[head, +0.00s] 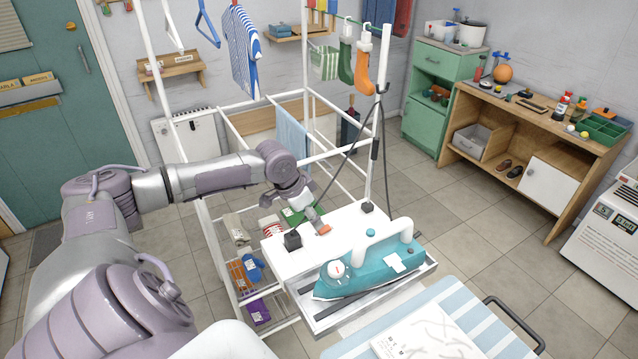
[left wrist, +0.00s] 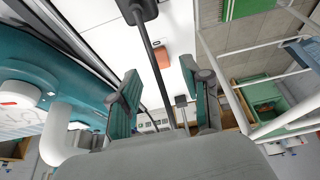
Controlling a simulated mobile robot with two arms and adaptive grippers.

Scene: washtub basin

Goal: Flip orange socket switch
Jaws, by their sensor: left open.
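The orange socket switch (head: 324,230) is a small orange piece on the white board (head: 348,222) behind the iron. It also shows in the left wrist view (left wrist: 161,57) as an orange patch on the white surface. My left gripper (head: 314,214) reaches down from the left, just above and beside the switch, and partly hides the area. In the left wrist view my gripper (left wrist: 167,97) has its two teal-padded fingers apart, with nothing held between them. Whether a finger touches the switch cannot be told. My right gripper is not in view.
A teal iron (head: 365,265) stands close in front of the switch. Black plugs (head: 292,240) (head: 367,207) sit on the white board, and a dark cord (left wrist: 158,65) crosses the left wrist view. White rack poles (head: 366,150) stand behind. Open floor (head: 460,230) lies right.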

